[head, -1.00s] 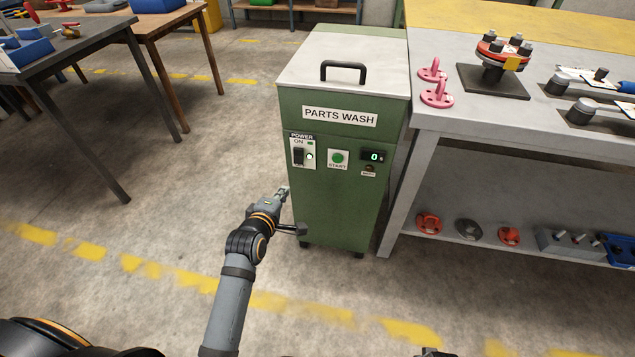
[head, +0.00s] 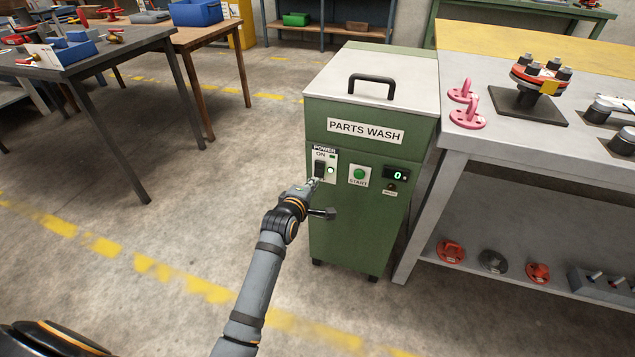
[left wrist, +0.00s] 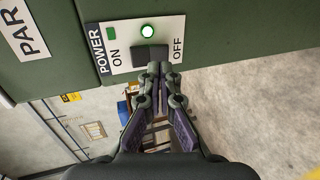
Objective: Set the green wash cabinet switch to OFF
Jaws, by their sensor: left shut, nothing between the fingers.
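The green wash cabinet (head: 365,205) stands in the middle of the head view, labelled PARTS WASH. Its black power switch (head: 320,168) sits on a white POWER plate at the upper left of the front. My right gripper is not in view.
A green START button (head: 359,174) and a display reading 0 (head: 396,173) are to the right of the switch. A grey workbench (head: 500,150) with pink and red parts stands close on the right. The floor left of the cabinet is clear.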

